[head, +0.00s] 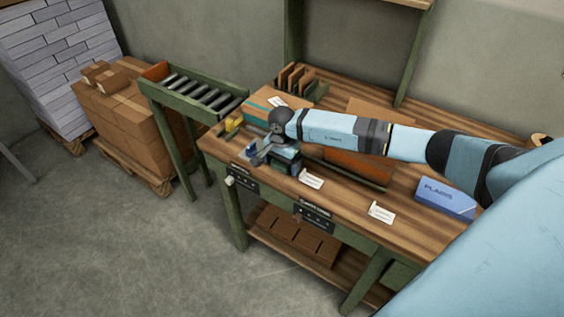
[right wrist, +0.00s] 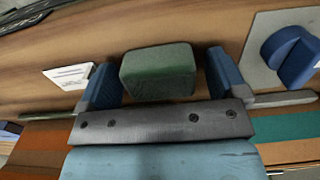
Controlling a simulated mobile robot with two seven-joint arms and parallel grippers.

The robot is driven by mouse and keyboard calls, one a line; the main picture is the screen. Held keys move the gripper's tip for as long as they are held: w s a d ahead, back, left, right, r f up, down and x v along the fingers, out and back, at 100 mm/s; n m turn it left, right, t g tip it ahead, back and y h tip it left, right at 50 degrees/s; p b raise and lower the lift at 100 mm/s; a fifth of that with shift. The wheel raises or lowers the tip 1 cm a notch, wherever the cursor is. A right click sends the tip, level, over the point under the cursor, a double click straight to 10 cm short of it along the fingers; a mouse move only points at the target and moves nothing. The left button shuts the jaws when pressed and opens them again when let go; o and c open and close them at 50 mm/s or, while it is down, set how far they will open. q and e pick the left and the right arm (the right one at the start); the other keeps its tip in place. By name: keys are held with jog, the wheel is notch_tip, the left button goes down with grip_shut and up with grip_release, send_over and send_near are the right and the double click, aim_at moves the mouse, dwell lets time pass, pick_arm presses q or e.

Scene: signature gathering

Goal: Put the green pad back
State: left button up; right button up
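The green pad (right wrist: 158,75) is a dark green block with rounded edges in the right wrist view. It lies between the two blue fingers of my right gripper (right wrist: 162,85). A narrow gap shows between the pad and the right-hand finger; at the left-hand finger I cannot tell whether they touch. The fingers look open around it. In the head view my right gripper (head: 281,158) is low over the near left part of the wooden workbench (head: 345,195), and it mostly hides the pad. My left gripper is not in view.
A blue object on a grey plate (right wrist: 256,65) is beside the gripper. White cards (head: 311,179) (head: 382,212) lie along the front edge. A blue box (head: 445,198) is at right, an orange-brown panel (head: 350,166) behind the gripper, and a roller conveyor (head: 195,92) at left.

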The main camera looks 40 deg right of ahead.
jog(key=shift+r, duration=0.2)
notch_tip(320, 180, up, 11)
jog(key=b, duration=0.2)
jog(key=s+a+m+t+y, duration=0.1)
jog(key=s+a+m+y, duration=0.4)
jog(key=a, duration=0.4)
jog(key=s+a+f+m+t+y, duration=0.1)
jog(key=s+a+m+t+y, duration=0.15)
jog(key=a+m+y, duration=0.55)
jog(key=s+a+m+t+y, duration=0.1)
jog(key=s+a+m+y, duration=0.35)
jog(key=a, duration=0.65)
jog(key=s+d+f+n+t+h, duration=0.2)
jog(key=s+d+f+n+h, duration=0.1)
jog(key=n, duration=0.8)
jog(key=s+d+f+n+t+h, duration=0.2)
jog(key=s+d+f+n+h, duration=0.2)
jog(key=f+n, duration=0.6)
jog(key=s+d+f+n+t+h, duration=0.2)
jog(key=s+f+n+h, duration=0.4)
jog(key=n, duration=0.7)
jog(key=shift+s+d+f+h, duration=0.15)
jog(key=shift+s+d+h, duration=0.4)
jog(key=shift+s+d, duration=0.4)
